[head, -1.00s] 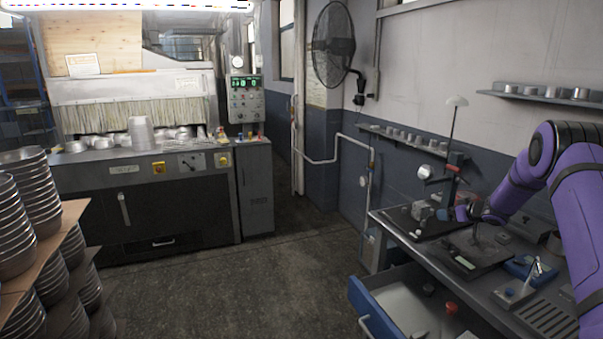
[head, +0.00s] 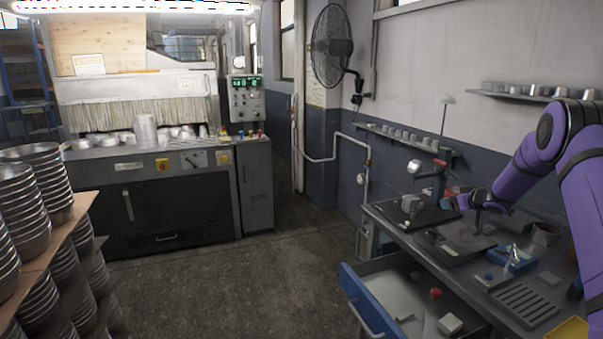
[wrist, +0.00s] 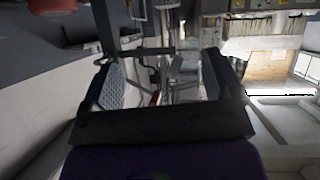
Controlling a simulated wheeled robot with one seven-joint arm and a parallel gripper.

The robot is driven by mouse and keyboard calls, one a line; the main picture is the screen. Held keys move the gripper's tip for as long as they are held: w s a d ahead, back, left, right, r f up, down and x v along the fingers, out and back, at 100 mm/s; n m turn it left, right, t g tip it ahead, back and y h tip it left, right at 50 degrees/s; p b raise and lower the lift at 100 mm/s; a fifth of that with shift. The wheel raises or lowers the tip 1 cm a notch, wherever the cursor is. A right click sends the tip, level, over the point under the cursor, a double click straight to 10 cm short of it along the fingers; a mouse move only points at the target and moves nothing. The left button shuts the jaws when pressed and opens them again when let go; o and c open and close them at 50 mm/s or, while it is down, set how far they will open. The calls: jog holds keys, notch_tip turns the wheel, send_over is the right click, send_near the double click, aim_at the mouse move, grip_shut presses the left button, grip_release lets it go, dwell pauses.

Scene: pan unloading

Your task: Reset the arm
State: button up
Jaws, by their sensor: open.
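My purple arm reaches in from the right of the head view. Its end is over the workbench (head: 400,235), near the tools along the wall, where the fingers are small and hard to make out. The wrist view shows my gripper (wrist: 163,82) with its two dark, ridged fingers spread wide apart. Nothing is held between them.
An open blue drawer (head: 368,315) juts out from the bench. Stacked round pans (head: 42,185) fill a rack at the left. A machine (head: 165,205) with metalware on top stands at the back. A fan (head: 332,45) hangs on the wall. The middle floor is clear.

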jog(key=s+a+r+m+h, duration=0.1)
jog(key=s+a+r+h, duration=0.15)
jog(key=r, duration=0.65)
jog(key=s+a+r+m+h, duration=0.15)
jog(key=s+r, duration=0.25)
jog(key=r, duration=0.5)
jog(key=s+a+r+m+h, duration=0.15)
jog(key=s+a+r, duration=0.35)
jog(key=s+r, duration=0.6)
jog(key=s+a+f+g, duration=0.1)
jog(key=s+a, duration=0.4)
jog(key=s, duration=0.9)
jog(key=s+a+f+g+y, duration=0.1)
jog(key=s+a+g, duration=0.2)
jog(key=s, duration=1.2)
jog(key=s+a+f+g+y, duration=0.1)
jog(key=s+a, duration=0.6)
jog(key=s, duration=0.7)
jog(key=shift+s+f+g, duration=0.25)
jog(key=shift+f+g, duration=0.2)
jog(key=shift+g, duration=0.45)
jog(key=shift+y, duration=0.25)
